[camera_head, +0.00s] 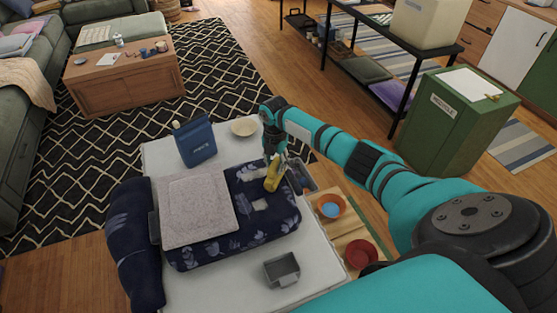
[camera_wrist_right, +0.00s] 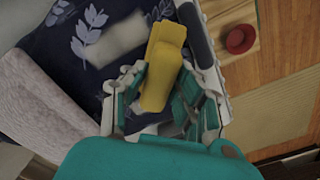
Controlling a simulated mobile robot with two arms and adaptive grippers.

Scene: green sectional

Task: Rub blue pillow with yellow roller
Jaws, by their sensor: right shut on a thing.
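A dark blue pillow (camera_head: 285,222) with pale leaf prints lies on the white table. It also shows in the right wrist view (camera_wrist_right: 72,55). A grey speckled slab (camera_head: 197,210) lies over its left part. My right gripper (camera_head: 275,170) is shut on the yellow roller (camera_head: 273,178) above the pillow's right part. In the right wrist view the yellow roller (camera_wrist_right: 162,70) sits between the teal fingers. I cannot tell whether the roller touches the pillow. My left gripper is not in view.
An orange bowl (camera_head: 330,205) and a red bowl (camera_head: 361,253) stand on wood at the right. A green recycle bin (camera_head: 455,130) stands farther right.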

